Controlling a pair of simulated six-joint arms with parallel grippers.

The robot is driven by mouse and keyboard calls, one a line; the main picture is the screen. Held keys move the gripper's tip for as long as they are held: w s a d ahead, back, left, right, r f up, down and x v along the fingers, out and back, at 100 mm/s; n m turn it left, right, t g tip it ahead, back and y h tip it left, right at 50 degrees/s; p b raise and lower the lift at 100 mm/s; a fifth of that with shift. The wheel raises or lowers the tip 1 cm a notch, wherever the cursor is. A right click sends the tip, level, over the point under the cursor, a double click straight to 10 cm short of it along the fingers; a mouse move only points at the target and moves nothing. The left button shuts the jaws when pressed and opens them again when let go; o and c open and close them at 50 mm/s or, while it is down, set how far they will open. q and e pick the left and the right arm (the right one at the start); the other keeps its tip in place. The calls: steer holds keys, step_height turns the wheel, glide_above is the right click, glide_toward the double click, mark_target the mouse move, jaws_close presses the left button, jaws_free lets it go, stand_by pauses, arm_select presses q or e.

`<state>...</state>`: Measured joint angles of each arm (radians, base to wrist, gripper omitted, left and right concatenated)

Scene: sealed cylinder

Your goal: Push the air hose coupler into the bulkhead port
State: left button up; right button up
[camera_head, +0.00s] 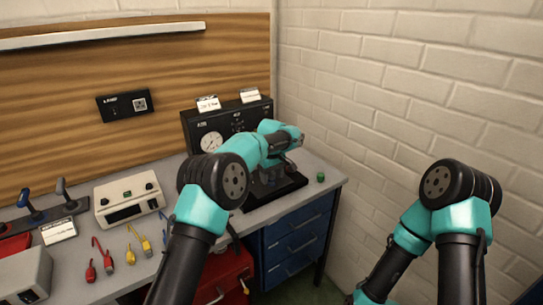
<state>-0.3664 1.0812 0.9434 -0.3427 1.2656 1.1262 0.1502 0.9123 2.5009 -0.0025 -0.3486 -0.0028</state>
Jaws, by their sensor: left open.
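A black panel (190,121) with a round white gauge (211,142) stands at the back right of the bench. My left arm reaches across in front of it, and its wrist hides part of its face. My left gripper (268,178) points down over a dark base (290,187) in front of the panel. It is open, but its fingers are small and dark, and I cannot tell if anything is between them. I cannot make out the air hose coupler or the bulkhead port. My right arm is folded at the right, and its gripper is out of view.
A small green object (320,177) lies by the bench's right edge. A beige instrument box (128,198), red pliers (104,258) and yellow-handled tools (139,243) lie left of my left arm. Blue drawers (299,240) and a red chest (228,272) are below. A brick wall closes the right.

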arm_select(q)
step_height(320, 180, up, 17)
steer(key=shift+f, duration=0.15)
stand_by(0.6)
stand_by(0.4)
